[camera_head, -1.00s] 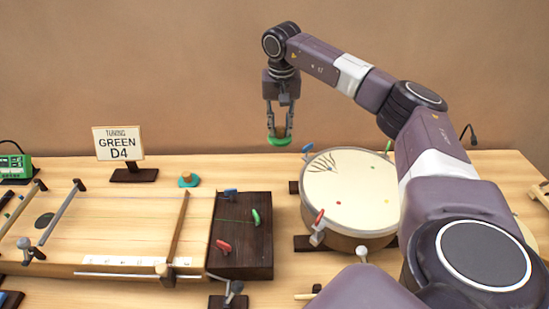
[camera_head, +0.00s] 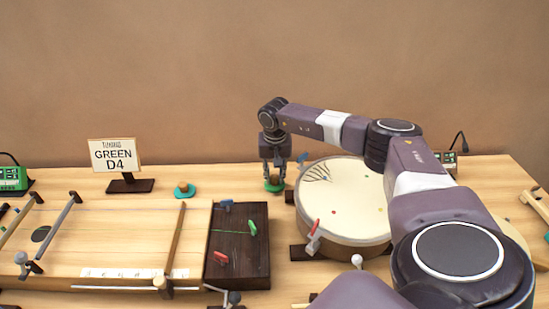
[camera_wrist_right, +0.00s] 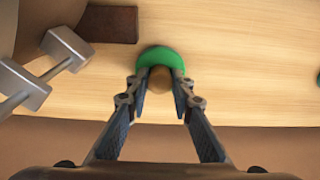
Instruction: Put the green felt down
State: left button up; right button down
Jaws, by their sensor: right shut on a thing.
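The green felt (camera_head: 274,187) is a round green pad with a brown knob on top. My right gripper (camera_head: 274,178) is shut on the knob, with the felt low at the table surface, left of the drum. I cannot tell whether the felt touches the wood. In the right wrist view the green felt (camera_wrist_right: 160,57) shows between and beyond the fingertips of my right gripper (camera_wrist_right: 160,88), over pale wood. My left gripper is not in view.
The drum (camera_head: 345,200) stands close to the right of the felt. A sign reading GREEN D4 (camera_head: 114,155) and a teal pad with an orange knob (camera_head: 185,190) are to the left. The stringed wooden board (camera_head: 110,230) lies in front. Bare table (camera_head: 230,178) surrounds the felt's left side.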

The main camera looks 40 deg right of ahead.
aim_at(275, 187)
jog(key=shift+f, duration=0.1)
jog(key=c, duration=1.7)
grip_release()
jog(key=shift+r, duration=0.3)
jog(key=r, duration=0.4)
jog(key=r+b, duration=0.1)
jog(key=r, duration=0.2)
jog(key=s+a+r, duration=0.1)
jog(key=r, duration=0.3)
jog(key=shift+s+r+b, duration=0.1)
jog(key=shift+r+b, duration=0.25)
jog(key=shift+f, duration=0.1)
